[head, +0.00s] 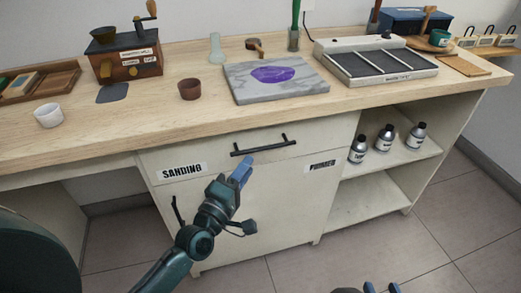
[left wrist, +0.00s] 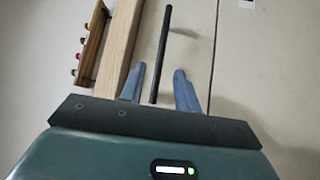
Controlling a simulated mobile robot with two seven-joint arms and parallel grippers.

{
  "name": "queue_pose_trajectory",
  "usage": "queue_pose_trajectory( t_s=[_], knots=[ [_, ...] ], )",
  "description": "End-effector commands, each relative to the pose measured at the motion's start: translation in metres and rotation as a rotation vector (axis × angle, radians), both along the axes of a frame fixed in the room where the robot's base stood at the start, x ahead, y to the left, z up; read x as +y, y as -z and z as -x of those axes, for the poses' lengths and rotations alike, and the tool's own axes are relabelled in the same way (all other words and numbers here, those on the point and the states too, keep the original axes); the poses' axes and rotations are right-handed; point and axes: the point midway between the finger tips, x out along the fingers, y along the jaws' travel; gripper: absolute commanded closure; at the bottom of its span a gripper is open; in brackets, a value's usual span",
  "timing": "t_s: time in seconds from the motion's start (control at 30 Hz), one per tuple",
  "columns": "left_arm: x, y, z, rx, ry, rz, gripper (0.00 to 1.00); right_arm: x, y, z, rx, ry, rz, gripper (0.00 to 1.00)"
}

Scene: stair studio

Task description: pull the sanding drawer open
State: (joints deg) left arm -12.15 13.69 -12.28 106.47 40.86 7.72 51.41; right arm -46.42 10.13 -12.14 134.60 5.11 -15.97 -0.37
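The drawer front (head: 220,147) is closed, flush under the worktop, with a dark bar handle (head: 265,146). A SANDING label (head: 181,171) is at its left and a PRIMER label (head: 322,166) is lower right. My left gripper (head: 243,168) is just below and in front of the handle. In the left wrist view the handle (left wrist: 162,55) runs between the two fingers of the left gripper (left wrist: 159,82), which are open with gaps on both sides. My right gripper (head: 381,287) shows only its separated fingertips at the bottom edge, away from the cabinet.
The worktop (head: 90,135) holds a white cup (head: 48,115), a brown cup (head: 190,89), a grinder (head: 128,62), a marble slab (head: 300,88) and a black-panelled tray (head: 375,65). Several bottles (head: 388,137) stand on the right shelf. The floor in front is clear.

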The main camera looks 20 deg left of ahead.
Motion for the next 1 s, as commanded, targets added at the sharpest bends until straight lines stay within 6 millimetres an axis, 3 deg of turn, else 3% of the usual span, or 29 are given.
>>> queue_pose_trajectory(
  t_s=[0.2,0.4,0.8,1.0],
  knots=[
    [-0.009,-0.007,-0.044,-0.002,-0.001,-0.001,0.68,0.000,0.000,0.000,-0.003,0.000,0.000,0.64],
    [-0.014,-0.009,-0.067,0.000,0.000,-0.003,0.68,0.000,0.000,0.000,-0.007,0.001,0.000,0.64],
    [-0.015,-0.010,-0.074,0.001,0.000,-0.003,0.68,-0.001,-0.001,0.000,-0.010,0.002,0.000,0.64],
    [-0.015,-0.010,-0.074,0.001,0.000,-0.003,0.84,-0.001,-0.001,0.000,-0.009,0.002,0.000,0.64]
  ],
)
